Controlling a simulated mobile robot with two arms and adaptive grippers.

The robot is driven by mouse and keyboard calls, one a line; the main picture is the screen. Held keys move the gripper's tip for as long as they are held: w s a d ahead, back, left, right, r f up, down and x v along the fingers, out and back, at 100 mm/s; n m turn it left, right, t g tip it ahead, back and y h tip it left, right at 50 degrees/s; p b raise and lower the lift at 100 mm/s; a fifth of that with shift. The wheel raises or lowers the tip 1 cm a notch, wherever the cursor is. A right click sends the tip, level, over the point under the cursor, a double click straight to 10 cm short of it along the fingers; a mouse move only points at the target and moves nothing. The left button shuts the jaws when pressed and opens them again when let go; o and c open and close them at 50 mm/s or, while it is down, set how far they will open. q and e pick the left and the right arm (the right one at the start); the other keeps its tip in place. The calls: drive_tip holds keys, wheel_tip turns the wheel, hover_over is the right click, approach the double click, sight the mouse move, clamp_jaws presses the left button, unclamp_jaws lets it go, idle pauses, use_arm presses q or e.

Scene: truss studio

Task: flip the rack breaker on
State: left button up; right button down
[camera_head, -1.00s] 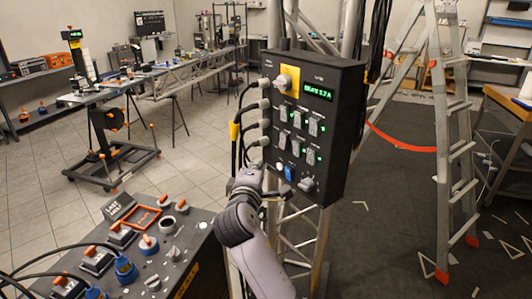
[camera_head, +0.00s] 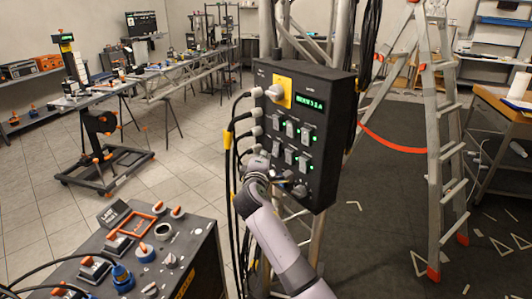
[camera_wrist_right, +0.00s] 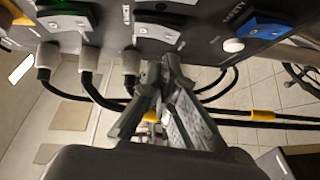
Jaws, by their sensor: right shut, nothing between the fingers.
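The black breaker box (camera_head: 318,95) is mounted on the truss, with rows of grey switches (camera_head: 290,129) and green lamps (camera_head: 312,138). I cannot tell which switch is the rack breaker; the labels are too small or blurred. My right gripper (camera_head: 280,176) is shut and empty in front of the box's lower left part, hiding some of the bottom row. In the right wrist view its closed fingertips (camera_wrist_right: 165,68) point at the panel just below a grey switch (camera_wrist_right: 158,32); contact cannot be told. A blue switch (camera_wrist_right: 264,27) and white button (camera_wrist_right: 233,45) are to the right. My left gripper is out of view.
Grey plugs with black cables (camera_head: 243,116) run along the box's left side, close to my right arm. A yellow plate with a knob (camera_head: 280,90) is at its top. A control desk (camera_head: 205,235) stands at lower left, a ladder (camera_head: 432,140) at right.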

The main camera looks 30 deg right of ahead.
drive_tip(key=shift+d+f, duration=0.1)
drive_tip(key=shift+d, duration=0.65)
drive_tip(key=shift+d+f+n+b, duration=0.15)
drive_tip(key=shift+d+n+b, duration=0.15)
drive_tip(key=shift+b, duration=0.35)
drive_tip(key=shift+h, duration=0.4)
